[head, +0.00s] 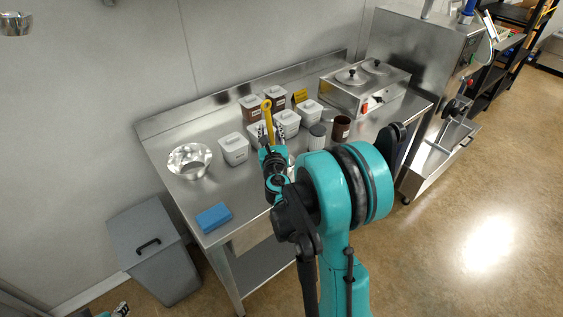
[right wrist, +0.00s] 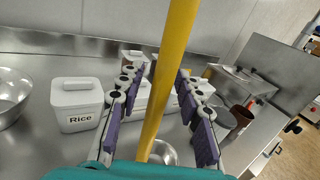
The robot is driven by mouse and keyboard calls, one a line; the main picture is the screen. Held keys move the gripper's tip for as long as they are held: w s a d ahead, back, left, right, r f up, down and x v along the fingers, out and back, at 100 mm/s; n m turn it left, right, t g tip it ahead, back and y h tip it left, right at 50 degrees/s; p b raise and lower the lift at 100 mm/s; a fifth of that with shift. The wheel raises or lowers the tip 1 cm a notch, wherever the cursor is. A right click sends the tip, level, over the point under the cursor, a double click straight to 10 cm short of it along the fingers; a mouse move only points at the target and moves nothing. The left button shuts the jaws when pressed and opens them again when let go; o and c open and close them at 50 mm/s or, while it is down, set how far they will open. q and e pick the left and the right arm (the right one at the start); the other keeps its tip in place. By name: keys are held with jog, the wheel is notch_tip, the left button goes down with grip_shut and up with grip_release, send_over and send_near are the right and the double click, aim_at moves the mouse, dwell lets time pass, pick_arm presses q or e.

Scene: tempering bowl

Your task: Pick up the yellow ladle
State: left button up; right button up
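The yellow ladle (head: 267,108) stands upright among white containers on the steel table, its hooked handle end up. Its yellow handle (right wrist: 168,72) crosses the right wrist view from top to bottom. My right gripper (head: 271,132) is at the handle, with one finger on each side. In the right wrist view, the purple-padded fingers (right wrist: 161,78) are apart, with visible gaps beside the handle. A round metal shape shows at the handle's lower end; I cannot tell if it is the ladle's bowl. A small part of my left gripper (head: 121,309) shows at the bottom left of the head view, away from the table.
A metal bowl (head: 190,159) and a white container labelled Rice (right wrist: 77,104) stand left of the ladle. A grey bin (head: 152,249) stands on the floor.

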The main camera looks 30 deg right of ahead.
jog(key=x, duration=0.2)
jog(key=shift+w+d, duration=0.15)
jog(key=shift+w, duration=0.1)
grip_shut()
